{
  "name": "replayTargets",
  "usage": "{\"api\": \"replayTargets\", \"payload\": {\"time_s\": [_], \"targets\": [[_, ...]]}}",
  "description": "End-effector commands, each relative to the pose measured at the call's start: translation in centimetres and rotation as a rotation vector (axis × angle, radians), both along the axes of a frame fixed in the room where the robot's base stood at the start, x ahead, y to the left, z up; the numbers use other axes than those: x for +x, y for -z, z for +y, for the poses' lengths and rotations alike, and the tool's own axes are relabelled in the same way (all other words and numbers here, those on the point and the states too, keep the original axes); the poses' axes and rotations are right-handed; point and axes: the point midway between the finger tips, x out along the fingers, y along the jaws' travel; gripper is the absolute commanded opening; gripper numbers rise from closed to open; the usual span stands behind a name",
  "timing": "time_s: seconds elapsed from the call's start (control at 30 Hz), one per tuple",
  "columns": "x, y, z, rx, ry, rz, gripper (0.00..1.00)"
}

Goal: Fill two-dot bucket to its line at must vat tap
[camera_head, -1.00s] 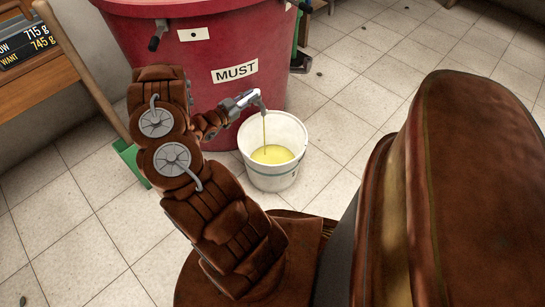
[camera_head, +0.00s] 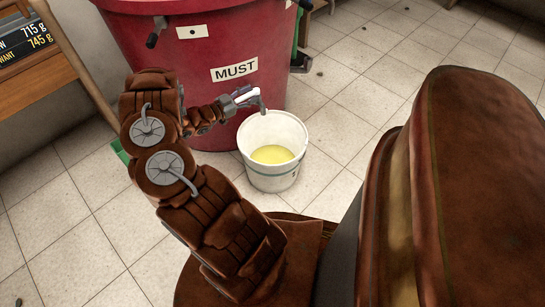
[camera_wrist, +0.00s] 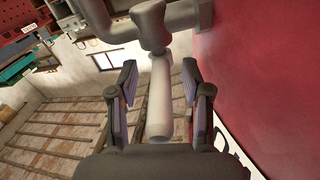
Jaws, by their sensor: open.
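The white bucket (camera_head: 254,162) stands upright on the floor, right in front of the red vat labelled MUST (camera_head: 215,50). Yellow liquid (camera_head: 272,154) lies in it, well below the rim. A blue-green band runs around its outside; I cannot make out dots. The grey tap (camera_head: 262,104) is over the bucket, with no stream falling from it. My gripper (camera_head: 230,102) is at the tap's pale lever. In the wrist view my gripper (camera_wrist: 160,85) is open, with one finger on each side of the lever (camera_wrist: 160,105), gaps showing.
A wooden table (camera_head: 35,72) with a display reading 715 g and WANT 745 g stands at the left. A green thing (camera_head: 120,151) is behind my arm. The tiled floor at right is mostly clear.

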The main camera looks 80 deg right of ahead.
Motion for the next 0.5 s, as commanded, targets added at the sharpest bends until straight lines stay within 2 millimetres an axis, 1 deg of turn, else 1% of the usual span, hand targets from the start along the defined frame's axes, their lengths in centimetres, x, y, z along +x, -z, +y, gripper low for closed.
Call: {"api": "replayTargets", "payload": {"time_s": [0.17, 0.5], "targets": [[0.4, 0.1, 0.3, 0.000, -0.002, -0.001, 0.49], [1.4, 0.1, 1.7, 0.001, -0.002, -0.002, 0.49]]}}
